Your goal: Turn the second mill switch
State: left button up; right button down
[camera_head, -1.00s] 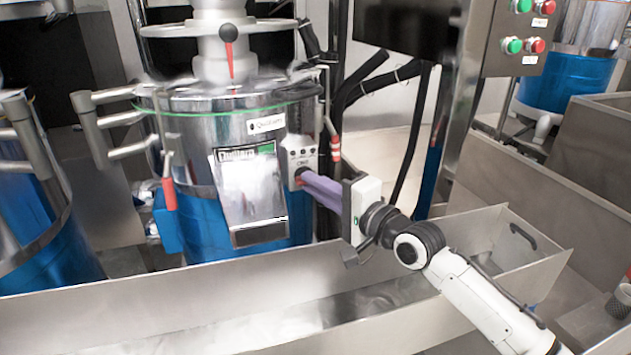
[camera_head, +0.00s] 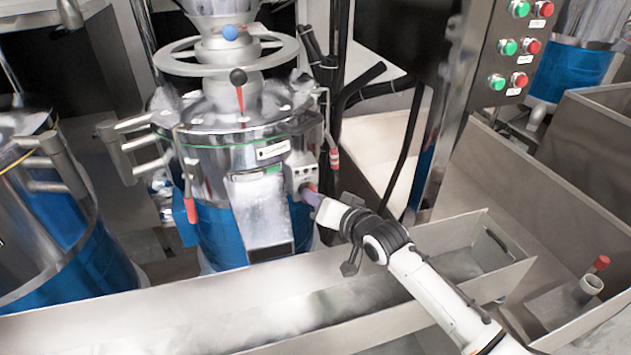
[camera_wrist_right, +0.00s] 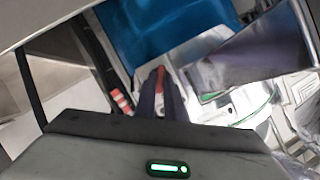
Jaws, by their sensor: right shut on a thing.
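The mill (camera_head: 228,170), with a blue lower body and shiny steel upper part, stands left of centre in the head view. Its small grey switch box (camera_head: 301,172) is on the mill's right side, with a red switch knob low on it, mostly covered by my fingers. My right gripper (camera_head: 311,195) reaches the box from the right. In the right wrist view, the gripper's dark fingers (camera_wrist_right: 160,92) are closed around the red switch (camera_wrist_right: 160,71), whose red end shows between the tips. How far the knob is turned cannot be told. My left gripper is out of view.
A long steel trough (camera_head: 200,310) runs across the front below the mill. A steel post with green and red buttons (camera_head: 510,60) stands at the right. Another blue mill (camera_head: 55,230) is at the left. Black cables (camera_head: 345,95) hang behind the switch box.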

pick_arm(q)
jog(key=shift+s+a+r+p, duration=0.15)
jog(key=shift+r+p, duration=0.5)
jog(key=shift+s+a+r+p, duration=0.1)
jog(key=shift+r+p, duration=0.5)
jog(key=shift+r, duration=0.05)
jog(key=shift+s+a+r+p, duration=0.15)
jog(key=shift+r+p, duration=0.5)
pick_arm(e)
jog(key=shift+s+a+r+n+t+h, duration=0.1)
jog(key=shift+a+n+t+h, duration=0.1)
jog(key=shift+n+h, duration=0.85)
jog(key=shift+a+r+n+t+h, duration=0.15)
jog(key=shift+n+h, duration=0.5)
jog(key=shift+n, duration=0.7)
jog(key=shift+d+f, duration=0.1)
jog(key=c, duration=1.8)
grip_release()
jog(key=shift+c, duration=0.2)
jog(key=shift+s, duration=0.1)
